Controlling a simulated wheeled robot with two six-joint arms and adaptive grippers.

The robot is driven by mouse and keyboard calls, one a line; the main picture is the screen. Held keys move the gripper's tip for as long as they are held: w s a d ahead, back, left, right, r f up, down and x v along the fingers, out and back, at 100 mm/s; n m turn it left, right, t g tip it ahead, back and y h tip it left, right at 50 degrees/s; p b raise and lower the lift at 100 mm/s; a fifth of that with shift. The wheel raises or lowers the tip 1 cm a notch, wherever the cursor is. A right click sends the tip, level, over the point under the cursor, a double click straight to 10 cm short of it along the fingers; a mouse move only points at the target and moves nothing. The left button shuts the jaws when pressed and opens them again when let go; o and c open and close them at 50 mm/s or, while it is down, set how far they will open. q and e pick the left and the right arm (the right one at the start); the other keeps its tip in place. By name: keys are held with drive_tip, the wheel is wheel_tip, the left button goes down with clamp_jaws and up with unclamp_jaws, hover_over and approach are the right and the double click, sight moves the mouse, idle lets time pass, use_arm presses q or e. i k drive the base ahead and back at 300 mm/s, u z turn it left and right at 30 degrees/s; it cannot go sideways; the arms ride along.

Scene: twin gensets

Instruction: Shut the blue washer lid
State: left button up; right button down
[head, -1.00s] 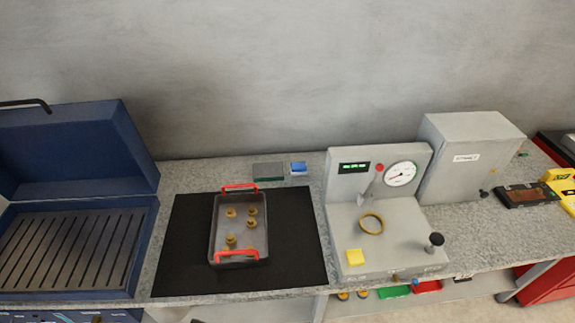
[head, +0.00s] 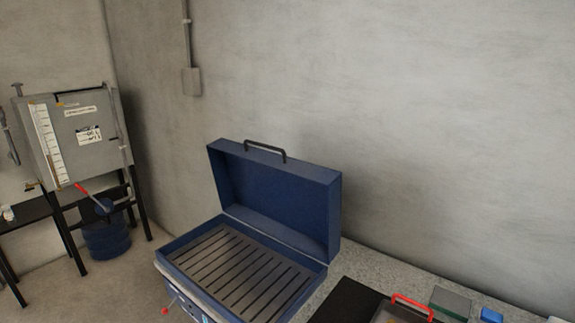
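The blue washer (head: 312,292) stands at the lower middle of the head view, at the left end of the counter. Its blue lid (head: 272,202) is raised and stands open at the back. A dark handle (head: 265,152) runs along the lid's top edge. The slatted rack (head: 240,268) inside the washer is bare. Neither of my grippers shows in the head view.
A black mat (head: 345,302) and a tray with a red handle (head: 413,306) lie right of the washer. A grey tank on a black stand (head: 85,140) and a blue drum (head: 107,238) stand at the left. A wall rises behind the counter.

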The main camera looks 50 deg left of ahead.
sight(296, 203)
drive_tip(key=u, duration=3.4)
drive_tip(key=i, duration=1.8)
drive_tip(key=z, duration=2.6)
